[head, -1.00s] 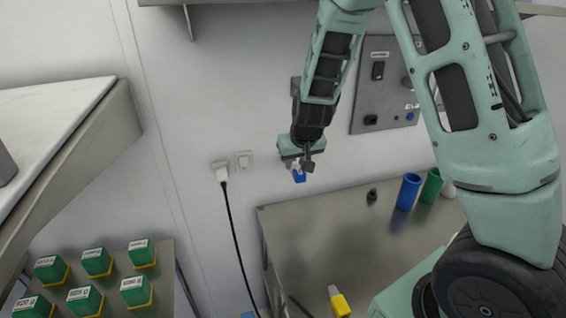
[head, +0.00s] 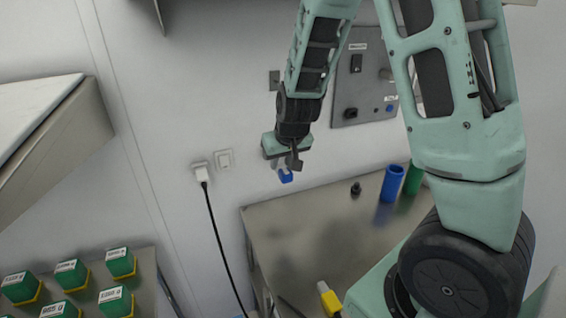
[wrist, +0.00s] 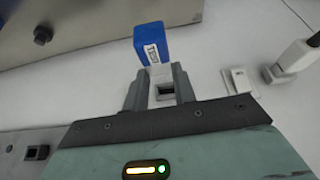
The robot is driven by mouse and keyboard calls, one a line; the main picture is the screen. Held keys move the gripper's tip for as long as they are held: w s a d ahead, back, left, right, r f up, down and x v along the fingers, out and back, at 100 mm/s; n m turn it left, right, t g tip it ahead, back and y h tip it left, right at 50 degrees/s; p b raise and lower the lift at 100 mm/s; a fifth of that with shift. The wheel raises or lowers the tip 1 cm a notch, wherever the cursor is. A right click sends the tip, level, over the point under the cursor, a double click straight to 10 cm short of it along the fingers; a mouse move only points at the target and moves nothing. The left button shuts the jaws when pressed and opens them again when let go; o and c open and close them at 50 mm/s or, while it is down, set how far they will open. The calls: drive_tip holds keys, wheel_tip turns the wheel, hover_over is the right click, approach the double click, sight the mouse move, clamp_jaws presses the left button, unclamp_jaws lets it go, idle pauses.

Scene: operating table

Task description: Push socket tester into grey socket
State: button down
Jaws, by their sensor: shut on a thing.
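The socket tester (head: 286,176) is a small blue block with a white part. My gripper (head: 288,162) is shut on it in front of the white wall, above the table's left end. In the wrist view the tester (wrist: 152,45) sticks out beyond the two grey fingers (wrist: 159,88), its white label facing the camera. In the wrist view a grey plate with a dark square opening (wrist: 37,153) lies at the lower left, apart from the tester.
A white socket with a black-corded plug (head: 202,174) and a white switch (head: 224,160) are left of my gripper. A metal table (head: 320,225) below holds a blue cup (head: 392,184), a green cup (head: 413,178) and a black knob (head: 355,188). A control panel (head: 362,85) is right.

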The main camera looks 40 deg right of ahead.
drive_tip(key=shift+w+d, duration=0.2)
drive_tip(key=shift+w, duration=0.5)
drive_tip(key=shift+w+d, duration=0.2)
drive_tip(key=shift+w, duration=0.55)
drive_tip(key=shift+w+d, duration=0.2)
drive_tip(key=shift+w, duration=0.5)
drive_tip(key=shift+w+d, duration=0.2)
drive_tip(key=shift+w, duration=0.5)
idle(2.5)
drive_tip(key=shift+s, duration=0.3)
idle(0.5)
drive_tip(key=shift+w+r+p, duration=0.1)
drive_tip(key=shift+w+p, duration=0.2)
drive_tip(key=shift+p, duration=0.05)
idle(1.3)
drive_tip(key=shift+s, duration=0.15)
